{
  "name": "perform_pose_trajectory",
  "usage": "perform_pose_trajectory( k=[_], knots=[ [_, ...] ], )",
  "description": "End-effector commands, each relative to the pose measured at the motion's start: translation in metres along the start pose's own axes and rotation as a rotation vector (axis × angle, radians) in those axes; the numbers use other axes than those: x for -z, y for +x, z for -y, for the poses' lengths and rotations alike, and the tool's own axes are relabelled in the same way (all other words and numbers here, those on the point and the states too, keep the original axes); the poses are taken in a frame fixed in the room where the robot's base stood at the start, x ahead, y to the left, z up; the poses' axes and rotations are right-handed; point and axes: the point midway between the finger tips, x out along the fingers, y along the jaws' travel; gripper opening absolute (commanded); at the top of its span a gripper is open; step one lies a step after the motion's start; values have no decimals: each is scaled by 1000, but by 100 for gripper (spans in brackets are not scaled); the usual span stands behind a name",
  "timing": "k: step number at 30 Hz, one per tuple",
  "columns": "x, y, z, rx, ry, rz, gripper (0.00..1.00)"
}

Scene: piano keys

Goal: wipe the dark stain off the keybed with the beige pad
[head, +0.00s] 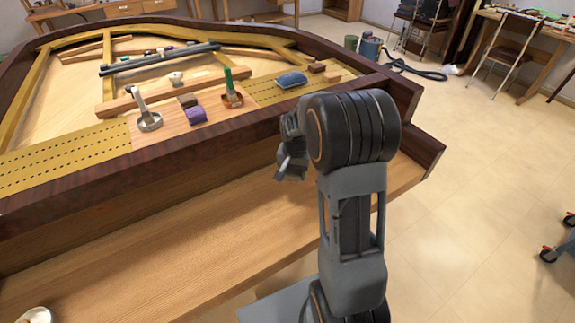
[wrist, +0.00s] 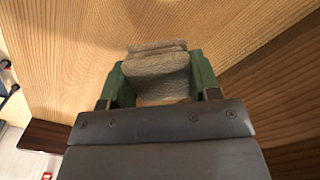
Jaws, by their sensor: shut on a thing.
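The beige pad (wrist: 155,72) is between the two green fingers of my gripper (wrist: 161,82) in the wrist view, and my gripper is shut on it. The pad is over the bare wooden keybed (wrist: 60,55); I cannot tell whether it touches the wood. In the head view my gripper (head: 291,163) is above the right part of the keybed (head: 150,268), with its fingertips pointing down, and the pad cannot be made out there. I see no dark stain on the visible wood in either view; part of the keybed is hidden behind my arm.
A dark wooden rim (head: 180,150) runs behind the keybed. A round metal object (head: 36,315) is at the lower left. The keybed's middle is clear.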

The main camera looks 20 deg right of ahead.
Motion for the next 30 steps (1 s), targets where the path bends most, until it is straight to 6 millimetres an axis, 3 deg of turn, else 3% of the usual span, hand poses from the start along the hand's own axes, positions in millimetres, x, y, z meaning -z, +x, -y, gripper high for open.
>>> perform_pose_trajectory(
  k=[6, 24, 30],
  knots=[
    [0, -21, 0, 0, -1, -1, 35],
    [-1, -20, 1, 0, -8, 0, 35],
    [-21, 1, 32, -2, -275, 4, 35]
  ],
)
